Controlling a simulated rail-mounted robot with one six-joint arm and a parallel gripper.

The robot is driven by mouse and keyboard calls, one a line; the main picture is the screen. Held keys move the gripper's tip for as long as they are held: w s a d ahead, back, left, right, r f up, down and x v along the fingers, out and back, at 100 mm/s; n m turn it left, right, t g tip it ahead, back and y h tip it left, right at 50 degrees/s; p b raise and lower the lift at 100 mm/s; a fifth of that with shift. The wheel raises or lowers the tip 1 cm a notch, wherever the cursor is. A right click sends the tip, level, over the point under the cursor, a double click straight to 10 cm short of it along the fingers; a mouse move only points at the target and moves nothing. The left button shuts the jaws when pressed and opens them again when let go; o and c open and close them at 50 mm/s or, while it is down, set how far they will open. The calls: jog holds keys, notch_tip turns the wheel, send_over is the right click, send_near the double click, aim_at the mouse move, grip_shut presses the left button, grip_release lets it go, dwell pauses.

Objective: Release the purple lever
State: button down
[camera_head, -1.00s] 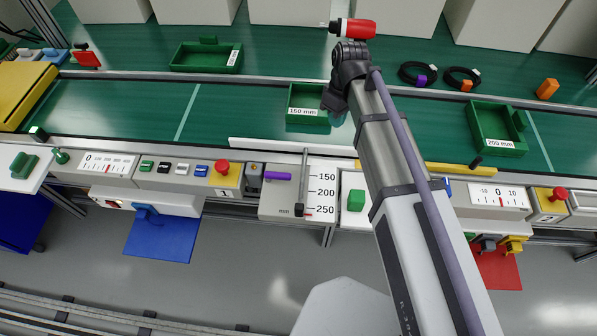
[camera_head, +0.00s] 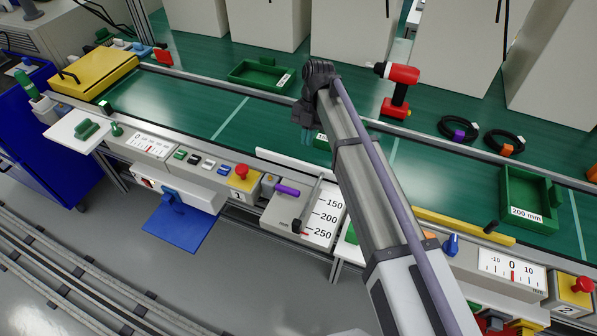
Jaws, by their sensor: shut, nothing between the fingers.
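The purple lever (camera_head: 287,190) is a short purple handle on the front panel, left of the white 150-200-250 scale (camera_head: 325,216). It lies roughly sideways, tilted slightly down to the right. My gripper (camera_head: 301,130) is dark, at the far end of my arm, over the green conveyor and behind the lever. It is apart from the lever and holds nothing. Its fingers are small in this view.
A white strip (camera_head: 285,162) borders the conveyor behind the lever. A red emergency button (camera_head: 241,171) on a yellow box is to the left. A green tray (camera_head: 530,200) and a red-black drill (camera_head: 399,88) are to the right. The grey floor (camera_head: 270,285) in front is clear.

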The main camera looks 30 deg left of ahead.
aim_at(288, 193)
jog(key=b+x, duration=1)
jog(key=x, duration=0.1)
jog(key=shift+w, duration=0.2)
jog(key=s, duration=0.2)
jog(key=s+r+p, duration=0.1)
jog(key=shift+d, duration=0.35)
jog(key=shift+s, duration=0.45)
